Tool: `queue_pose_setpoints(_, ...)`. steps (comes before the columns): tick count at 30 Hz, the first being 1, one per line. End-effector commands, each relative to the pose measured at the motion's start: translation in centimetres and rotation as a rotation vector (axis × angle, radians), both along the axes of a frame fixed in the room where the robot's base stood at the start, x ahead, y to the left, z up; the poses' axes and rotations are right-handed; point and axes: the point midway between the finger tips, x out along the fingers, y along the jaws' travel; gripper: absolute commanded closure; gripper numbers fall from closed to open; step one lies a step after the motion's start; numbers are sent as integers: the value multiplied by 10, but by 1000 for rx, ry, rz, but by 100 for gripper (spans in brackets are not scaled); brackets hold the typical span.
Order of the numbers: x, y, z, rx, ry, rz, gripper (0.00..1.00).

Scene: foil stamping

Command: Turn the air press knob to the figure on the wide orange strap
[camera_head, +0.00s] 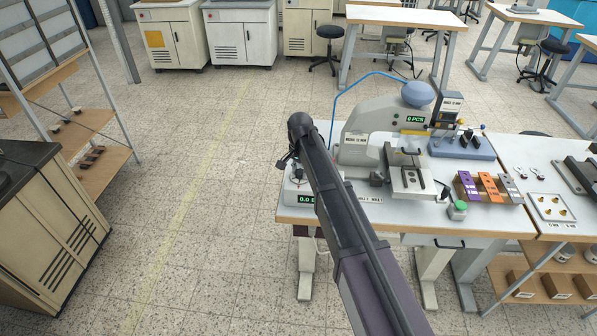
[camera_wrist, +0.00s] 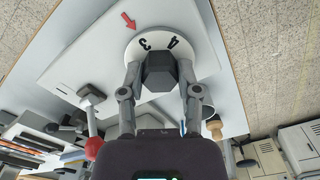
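The air press knob is a dark grey hexagonal grip (camera_wrist: 160,72) on a round white dial (camera_wrist: 203,60) in the wrist view. A red arrow (camera_wrist: 128,20) points at the dial's rim, with the figure 3 nearest it; a 4 lies further right. My gripper (camera_wrist: 160,78) has one finger on each side of the knob, seemingly against it. The gripper hides the lower dial. In the head view my arm covers the knob. The wide orange strap (camera_head: 488,186) lies between a purple strap (camera_head: 467,187) and a grey one (camera_head: 509,187); its figure is too small to read.
The foil stamping press (camera_head: 380,135) stands on the white table (camera_head: 330,212), with a blue hose (camera_head: 345,93) above. A green button (camera_head: 460,206) sits near the front edge. A display box (camera_head: 297,190) is partly behind my arm. A red ball-ended lever (camera_wrist: 93,148) is near my gripper.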

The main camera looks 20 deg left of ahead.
Motion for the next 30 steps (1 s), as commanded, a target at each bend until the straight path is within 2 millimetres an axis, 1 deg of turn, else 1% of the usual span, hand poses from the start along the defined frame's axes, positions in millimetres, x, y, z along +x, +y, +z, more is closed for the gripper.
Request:
queue_pose_setpoints(3, 0, 0, 0, -1, 0, 0, 100)
queue_pose_setpoints(4, 0, 6, 0, -1, 1, 2, 100)
queue_pose_setpoints(8, 0, 1, 0, 2, 2, 4, 100)
queue_pose_setpoints(17, 0, -1, 0, 1, 1, 76, 100)
queue_pose_setpoints(23, 1, -1, 0, 1, 1, 196, 100)
queue_pose_setpoints(30, 1, 0, 0, 0, 0, 402, 100)
